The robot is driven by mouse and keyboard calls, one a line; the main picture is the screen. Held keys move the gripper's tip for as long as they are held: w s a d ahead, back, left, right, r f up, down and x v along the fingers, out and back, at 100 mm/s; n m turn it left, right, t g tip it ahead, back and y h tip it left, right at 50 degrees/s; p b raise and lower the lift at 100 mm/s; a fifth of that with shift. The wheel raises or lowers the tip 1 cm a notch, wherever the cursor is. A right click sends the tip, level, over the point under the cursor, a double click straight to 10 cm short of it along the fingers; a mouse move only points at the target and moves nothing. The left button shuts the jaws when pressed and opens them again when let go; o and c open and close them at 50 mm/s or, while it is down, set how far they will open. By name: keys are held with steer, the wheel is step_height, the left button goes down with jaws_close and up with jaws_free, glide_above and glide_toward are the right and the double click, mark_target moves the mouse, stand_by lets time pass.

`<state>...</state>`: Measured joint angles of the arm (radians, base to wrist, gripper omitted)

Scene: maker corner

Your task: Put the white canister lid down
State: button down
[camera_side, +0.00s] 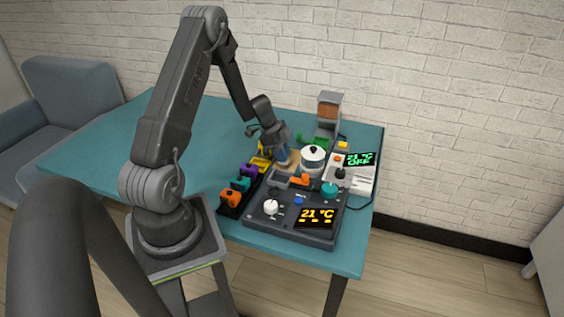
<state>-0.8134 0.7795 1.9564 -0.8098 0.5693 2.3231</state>
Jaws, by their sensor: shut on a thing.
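The white canister (313,163) stands upright near the back of the work area. Its white lid, with a dark knob (313,149) on top, appears to sit on the canister. My gripper (283,161) points down just left of the canister and appears apart from the lid. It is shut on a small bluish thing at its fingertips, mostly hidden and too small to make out. A tan patch (293,157) shows between the gripper and the canister.
A dark control panel (290,228) with an orange display lies in front. A rack of orange, teal and purple items (239,187) stands left of it. A light panel (362,185) with a green display is right, a grey device (328,108) behind. The teal table (130,150) is clear at left.

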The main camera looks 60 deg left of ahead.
steer(key=shift+f, duration=1.75)
steer(key=c, duration=1.1)
jaws_free()
steer(key=shift+f, duration=0.1)
steer(key=shift+o, duration=0.2)
